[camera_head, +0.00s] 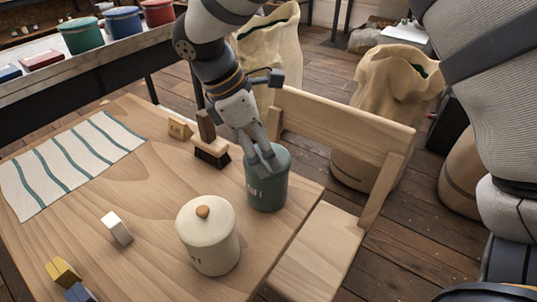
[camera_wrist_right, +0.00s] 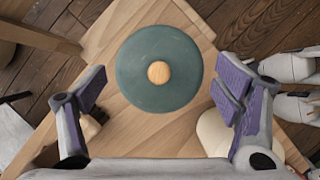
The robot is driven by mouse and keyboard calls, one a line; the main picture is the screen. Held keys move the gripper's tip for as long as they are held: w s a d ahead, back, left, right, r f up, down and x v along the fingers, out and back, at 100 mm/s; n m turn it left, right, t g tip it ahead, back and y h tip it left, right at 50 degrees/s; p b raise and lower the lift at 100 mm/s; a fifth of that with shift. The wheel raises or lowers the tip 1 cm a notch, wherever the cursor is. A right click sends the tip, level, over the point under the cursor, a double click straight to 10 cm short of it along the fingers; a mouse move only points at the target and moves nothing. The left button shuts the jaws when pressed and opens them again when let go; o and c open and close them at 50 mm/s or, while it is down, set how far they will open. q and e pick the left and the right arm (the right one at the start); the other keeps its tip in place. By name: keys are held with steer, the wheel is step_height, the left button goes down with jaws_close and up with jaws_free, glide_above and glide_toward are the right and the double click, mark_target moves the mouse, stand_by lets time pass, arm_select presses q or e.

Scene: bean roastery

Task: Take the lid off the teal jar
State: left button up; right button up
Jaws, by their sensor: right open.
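The teal jar (camera_head: 268,194) stands upright near the right edge of the wooden table. Its round teal lid (camera_wrist_right: 135,82) with a pale wooden knob (camera_wrist_right: 159,72) is on it in the right wrist view; in the head view my fingers cover most of the lid. My right gripper (camera_head: 266,158) is above the jar, pointing down. In the right wrist view its fingers (camera_wrist_right: 162,88) are spread wide, with the lid and knob between and slightly beyond them, and nothing held. The height gap between fingertips and lid is hard to tell. My left gripper is not in view.
A cream jar (camera_head: 208,246) with a knobbed lid stands close in front. A brush (camera_head: 211,152) and a wooden label block (camera_head: 180,129) are left of the teal jar. A chair (camera_head: 345,130) stands beside the table. A striped cloth (camera_head: 68,160) and white block (camera_head: 117,228) lie left.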

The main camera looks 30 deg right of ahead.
steer(key=shift+f, duration=0.2)
steer(key=c, duration=1.4)
steer(key=shift+c, duration=0.7)
steer(key=shift+s+f, duration=0.1)
